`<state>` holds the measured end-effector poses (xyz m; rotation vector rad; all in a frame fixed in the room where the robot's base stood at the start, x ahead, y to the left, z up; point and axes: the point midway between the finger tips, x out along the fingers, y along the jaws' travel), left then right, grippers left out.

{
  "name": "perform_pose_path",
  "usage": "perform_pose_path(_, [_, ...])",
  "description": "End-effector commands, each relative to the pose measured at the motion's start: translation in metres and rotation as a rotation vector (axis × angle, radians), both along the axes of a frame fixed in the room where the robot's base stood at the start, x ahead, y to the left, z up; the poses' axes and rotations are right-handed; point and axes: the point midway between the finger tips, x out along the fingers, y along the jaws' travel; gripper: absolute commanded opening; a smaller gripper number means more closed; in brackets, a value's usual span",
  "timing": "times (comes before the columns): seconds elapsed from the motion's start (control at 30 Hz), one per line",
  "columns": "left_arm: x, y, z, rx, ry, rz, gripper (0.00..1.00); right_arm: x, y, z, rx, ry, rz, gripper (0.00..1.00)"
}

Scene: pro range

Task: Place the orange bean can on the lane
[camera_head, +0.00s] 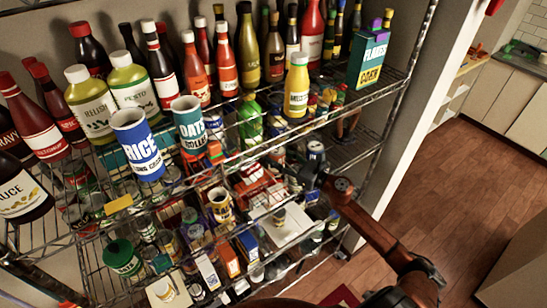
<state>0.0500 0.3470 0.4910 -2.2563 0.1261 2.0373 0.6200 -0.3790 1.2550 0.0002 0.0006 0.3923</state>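My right gripper (315,172) is dark and reaches in from the lower right to the wire rack's middle level. A can with a pale top and dark label (316,149) stands right at its fingers. The view does not show whether the fingers are closed on it. I cannot make out a can that is clearly the orange bean can. My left gripper is not in view.
The wire rack (392,92) is crowded. A green-lidded jar (122,257) is low left. Open floor lies right.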

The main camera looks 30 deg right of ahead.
Motion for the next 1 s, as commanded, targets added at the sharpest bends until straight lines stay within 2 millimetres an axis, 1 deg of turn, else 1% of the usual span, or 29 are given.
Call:
perform_pose_path(0.03, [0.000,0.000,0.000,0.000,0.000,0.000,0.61,0.000,0.000,0.000,0.000,0.001,0.000,0.47])
perform_pose_path(0.23, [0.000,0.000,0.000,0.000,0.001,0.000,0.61,0.000,0.000,0.000,0.000,0.000,0.000,0.60])
perform_pose_path(0.47, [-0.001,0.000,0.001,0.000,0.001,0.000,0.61,0.000,0.000,0.001,0.000,0.000,0.000,0.60])
perform_pose_path(0.63, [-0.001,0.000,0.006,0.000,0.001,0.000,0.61,-0.001,-0.001,0.006,0.000,0.001,0.000,0.60])
perform_pose_path(0.77, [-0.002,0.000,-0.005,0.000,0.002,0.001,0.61,-0.022,-0.010,0.000,-0.001,0.003,-0.001,0.60])
perform_pose_path(1.0, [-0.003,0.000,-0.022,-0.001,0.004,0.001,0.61,-0.070,-0.029,-0.001,0.000,0.002,-0.002,0.60])
